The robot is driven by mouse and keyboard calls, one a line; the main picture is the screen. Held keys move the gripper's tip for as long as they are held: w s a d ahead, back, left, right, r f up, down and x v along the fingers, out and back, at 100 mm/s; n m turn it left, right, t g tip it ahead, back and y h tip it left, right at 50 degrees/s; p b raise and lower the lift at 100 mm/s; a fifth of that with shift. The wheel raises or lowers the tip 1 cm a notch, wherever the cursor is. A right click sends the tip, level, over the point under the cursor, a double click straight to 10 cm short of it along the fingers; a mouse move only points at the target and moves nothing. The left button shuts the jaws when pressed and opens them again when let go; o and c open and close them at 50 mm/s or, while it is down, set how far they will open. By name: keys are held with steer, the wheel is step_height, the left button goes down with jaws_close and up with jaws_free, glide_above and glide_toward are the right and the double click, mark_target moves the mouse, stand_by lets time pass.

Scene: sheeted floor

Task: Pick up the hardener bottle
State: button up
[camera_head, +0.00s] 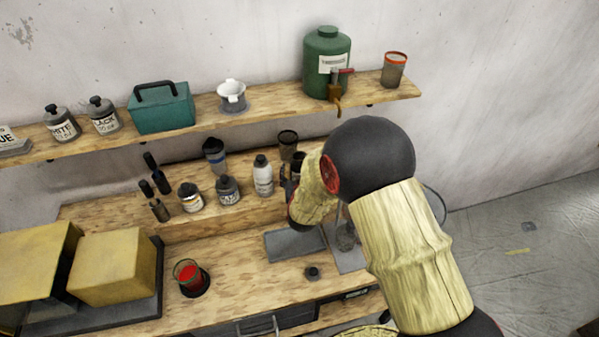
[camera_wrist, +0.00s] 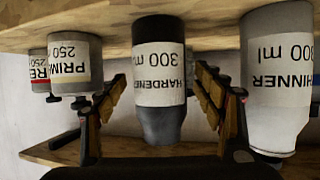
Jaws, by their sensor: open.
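The hardener bottle (camera_wrist: 160,78) is dark with a white label reading "HARDENER 300 ml". The wrist view is upside down, so the bottle stands upright on a wooden surface shown at the top. My gripper (camera_wrist: 161,92) is open, with one finger on each side of the bottle and a visible gap to each. In the head view my gripper (camera_head: 287,187) is at the right end of the raised wooden ledge, mostly hidden by my arm. I cannot surely pick out the hardener bottle there.
In the wrist view a thinner bottle (camera_wrist: 278,75) stands close beside the right finger, and a primer can (camera_wrist: 75,64) near the left finger. Several bottles and cans line the ledge (camera_head: 225,210). A shelf (camera_head: 270,107) hangs above. A red-filled cup (camera_head: 188,274) stands on the bench.

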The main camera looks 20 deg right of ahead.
steer(key=shift+w+f, duration=0.15)
steer(key=shift+w, duration=0.2)
steer(key=shift+c, duration=0.6)
steer(key=c, duration=1.5)
steer(key=shift+c, duration=0.2)
